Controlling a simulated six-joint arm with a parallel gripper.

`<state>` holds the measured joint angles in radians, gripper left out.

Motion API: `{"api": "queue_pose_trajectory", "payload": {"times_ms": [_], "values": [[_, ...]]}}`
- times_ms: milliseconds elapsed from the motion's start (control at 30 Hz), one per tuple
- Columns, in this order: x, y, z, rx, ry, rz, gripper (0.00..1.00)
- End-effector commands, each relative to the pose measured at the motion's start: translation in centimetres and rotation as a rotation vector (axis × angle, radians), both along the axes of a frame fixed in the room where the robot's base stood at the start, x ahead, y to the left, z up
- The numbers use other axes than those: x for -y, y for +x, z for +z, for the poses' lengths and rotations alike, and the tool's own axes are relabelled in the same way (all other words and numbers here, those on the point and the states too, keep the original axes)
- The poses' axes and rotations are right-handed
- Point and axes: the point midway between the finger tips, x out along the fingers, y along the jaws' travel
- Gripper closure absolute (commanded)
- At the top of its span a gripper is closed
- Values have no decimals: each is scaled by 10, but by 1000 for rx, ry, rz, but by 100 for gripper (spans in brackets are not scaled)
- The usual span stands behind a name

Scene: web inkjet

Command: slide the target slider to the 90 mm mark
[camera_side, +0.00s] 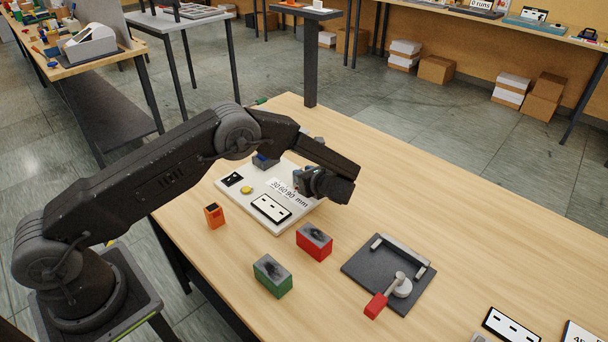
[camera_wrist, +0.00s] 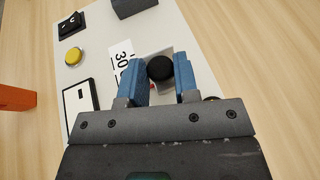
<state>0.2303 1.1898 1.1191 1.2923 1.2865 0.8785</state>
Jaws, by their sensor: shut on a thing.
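My gripper (camera_wrist: 159,82) is over the white panel (camera_wrist: 95,25), with its blue fingers around a round black knob (camera_wrist: 160,68). The knob looks like the slider's handle and sits between the fingertips. A white label (camera_wrist: 121,62) reading "30" in its visible part lies just left of the fingers. In the side view the label (camera_side: 289,192) reads "30 60 90 mm", and my gripper (camera_side: 300,181) is at the panel's right part, beside the label's far end. My wrist hides the knob there. The slider's exact position against the marks cannot be read.
The panel also carries a yellow button (camera_wrist: 73,56), a black switch (camera_wrist: 71,24) and a black-framed plate (camera_wrist: 80,105). An orange box (camera_side: 214,215), a red block (camera_side: 314,241), a green block (camera_side: 272,275) and a dark fixture (camera_side: 375,282) stand nearby.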

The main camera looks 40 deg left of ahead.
Motion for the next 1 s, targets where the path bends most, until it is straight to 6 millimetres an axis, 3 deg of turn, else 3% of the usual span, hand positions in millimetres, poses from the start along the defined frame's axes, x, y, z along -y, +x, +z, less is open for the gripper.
{"api": "queue_pose_trajectory", "payload": {"times_ms": [233,267,500,800,1000], "values": [[4,0,0,-1,3,1,100],[4,0,0,-1,3,1,69],[4,0,0,-1,2,1,46],[7,-1,1,0,2,0,46],[32,-7,12,1,1,-4,46]]}}
